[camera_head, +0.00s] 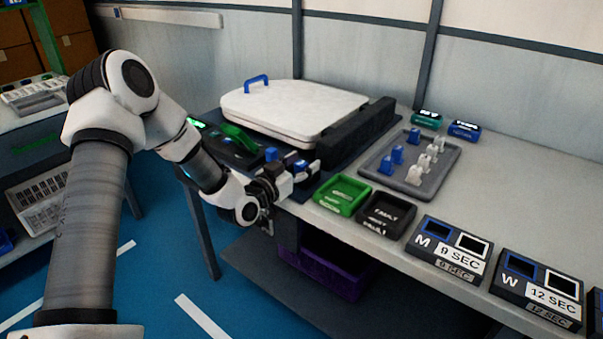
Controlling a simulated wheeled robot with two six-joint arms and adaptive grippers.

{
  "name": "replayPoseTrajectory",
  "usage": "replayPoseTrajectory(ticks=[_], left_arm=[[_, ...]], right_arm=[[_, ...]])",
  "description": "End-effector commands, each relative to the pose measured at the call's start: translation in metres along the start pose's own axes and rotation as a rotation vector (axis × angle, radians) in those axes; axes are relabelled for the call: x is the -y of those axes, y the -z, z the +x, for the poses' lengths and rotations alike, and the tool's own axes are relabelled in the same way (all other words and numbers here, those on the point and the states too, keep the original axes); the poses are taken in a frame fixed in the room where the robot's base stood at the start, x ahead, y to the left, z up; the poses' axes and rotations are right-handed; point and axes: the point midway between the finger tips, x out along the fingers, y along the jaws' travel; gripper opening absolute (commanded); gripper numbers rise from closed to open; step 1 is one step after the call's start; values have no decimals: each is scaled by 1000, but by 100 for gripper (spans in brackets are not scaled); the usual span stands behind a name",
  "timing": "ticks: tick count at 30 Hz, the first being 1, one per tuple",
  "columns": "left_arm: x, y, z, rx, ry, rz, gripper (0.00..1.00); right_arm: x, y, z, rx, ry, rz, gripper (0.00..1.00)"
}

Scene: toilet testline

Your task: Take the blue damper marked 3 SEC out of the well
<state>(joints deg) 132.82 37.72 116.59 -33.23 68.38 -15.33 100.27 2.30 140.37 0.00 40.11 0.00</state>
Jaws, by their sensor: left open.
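My left gripper (300,177) is open at the front edge of the bench, beside the black fixture in front of the white toilet seat lid (290,107). A small blue part (291,157), which looks like the damper, shows just behind its fingers. Another small blue part (271,154) is a little to its left. No 3 SEC marking is readable on either, and the well's opening is hidden by the gripper and fixture. I cannot tell whether the fingers touch the blue part. My right gripper is not in view.
A grey tray (375,176) with several blue and white dampers stands right of a black block (355,138). A green bin (342,195), a black fault bin (388,214) and the 9 SEC (447,249) and 12 SEC (540,288) boxes line the front edge.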

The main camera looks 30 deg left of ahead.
Motion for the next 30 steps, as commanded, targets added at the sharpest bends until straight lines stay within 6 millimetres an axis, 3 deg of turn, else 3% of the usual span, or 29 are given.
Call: replayPoseTrajectory(ticks=[5, 8, 10, 11, 23, 30], left_arm=[[0, 0, 1, 0, 0, -1, 58], [0, 0, 1, 0, 0, -1, 30], [0, 0, 0, 0, 0, -1, 5], [0, 0, 0, 0, 0, -1, 0], [0, 3, 0, -1, 0, -1, 0], [0, 29, 1, -4, 0, 0, 0]], right_arm=[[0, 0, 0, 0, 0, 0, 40], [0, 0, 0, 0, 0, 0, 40], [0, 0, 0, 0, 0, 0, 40], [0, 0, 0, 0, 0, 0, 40], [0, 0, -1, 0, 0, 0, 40], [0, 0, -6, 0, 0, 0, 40]])
